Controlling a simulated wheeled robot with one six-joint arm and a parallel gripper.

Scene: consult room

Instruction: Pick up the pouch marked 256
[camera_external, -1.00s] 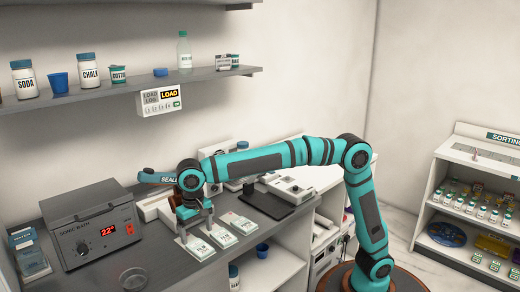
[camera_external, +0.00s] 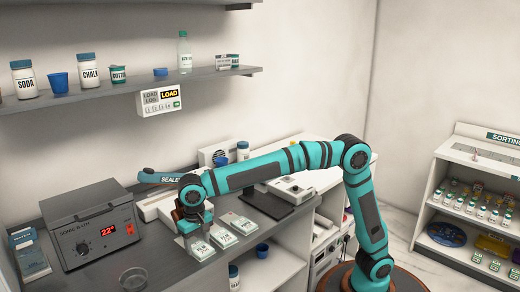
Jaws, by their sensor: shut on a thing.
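Three small pale pouches with printed labels lie in a slanting row on the dark counter: a leftmost pouch (camera_external: 201,250), a middle pouch (camera_external: 223,238) and a rightmost pouch (camera_external: 244,224). Their numbers are too small to read, so I cannot tell which is marked 256. My gripper (camera_external: 189,239) is low at the back left edge of the leftmost pouch and is shut on it. The fingertips are mostly hidden by the wrist. I cannot tell whether this pouch is clear of the counter.
A grey sonic bath (camera_external: 92,225) stands left of the pouches, with a clear round dish (camera_external: 133,279) in front of it. A sealer (camera_external: 165,178) is behind my gripper. A dark-based device (camera_external: 262,203) stands behind the rightmost pouch. A shelf (camera_external: 120,90) with jars hangs above.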

